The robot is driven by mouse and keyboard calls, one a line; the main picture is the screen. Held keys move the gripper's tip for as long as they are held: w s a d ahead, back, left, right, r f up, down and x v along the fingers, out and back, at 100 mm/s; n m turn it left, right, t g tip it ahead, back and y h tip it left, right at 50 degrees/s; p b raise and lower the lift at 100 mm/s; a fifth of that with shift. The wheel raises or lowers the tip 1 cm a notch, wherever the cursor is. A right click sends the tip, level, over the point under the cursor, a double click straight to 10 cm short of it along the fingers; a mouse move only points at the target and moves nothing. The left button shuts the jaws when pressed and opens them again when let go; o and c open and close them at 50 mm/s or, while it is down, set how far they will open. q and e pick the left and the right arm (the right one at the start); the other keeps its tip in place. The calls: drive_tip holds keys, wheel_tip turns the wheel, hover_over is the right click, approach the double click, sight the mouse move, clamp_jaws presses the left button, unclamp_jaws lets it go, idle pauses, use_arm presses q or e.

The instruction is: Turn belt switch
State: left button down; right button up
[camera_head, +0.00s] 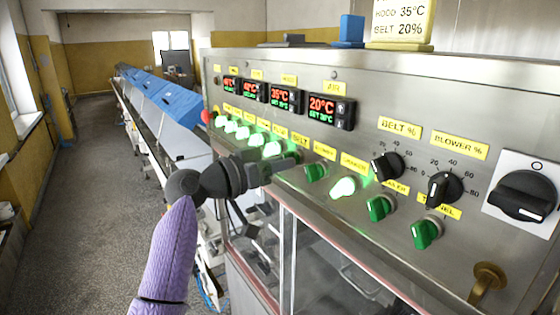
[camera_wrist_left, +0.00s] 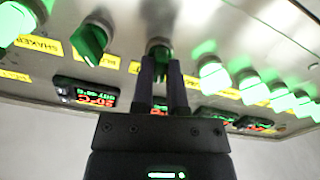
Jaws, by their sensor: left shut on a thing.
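The belt switch (camera_wrist_left: 158,46) is a small rotary knob on the slanted metal panel (camera_head: 367,110). In the wrist view it is between the tips of my left gripper (camera_wrist_left: 163,68), which is shut on it. Its face is mostly covered by the dark fingers, so its angle and whether it is lit are hard to tell. In the head view, my left gripper (camera_head: 290,160) reaches the panel just under the yellow BELT label (camera_head: 298,141) and hides the switch. My right gripper is not in view.
Several lit green switches (camera_head: 243,132) are to the left in the head view. An unlit green switch (camera_head: 316,172) and a lit one (camera_head: 343,187) are to the right. Black dials (camera_head: 444,188) and a large black rotary switch (camera_head: 524,195) are further right. Temperature displays (camera_head: 331,111) sit above.

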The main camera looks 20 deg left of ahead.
use_arm(q)
drive_tip(key=shift+r+n+p, duration=0.1)
drive_tip(key=shift+n+p, duration=0.4)
drive_tip(key=shift+n, duration=1.1)
drive_tip(key=c, duration=0.6)
unclamp_jaws()
drive_tip(key=shift+c, duration=0.2)
drive_tip(key=shift+a, duration=0.1)
drive_tip(key=b+v, duration=0.4)
drive_tip(key=v, duration=0.5)
drive_tip(key=shift+s+a, duration=0.25)
drive_tip(key=shift+s, duration=0.1)
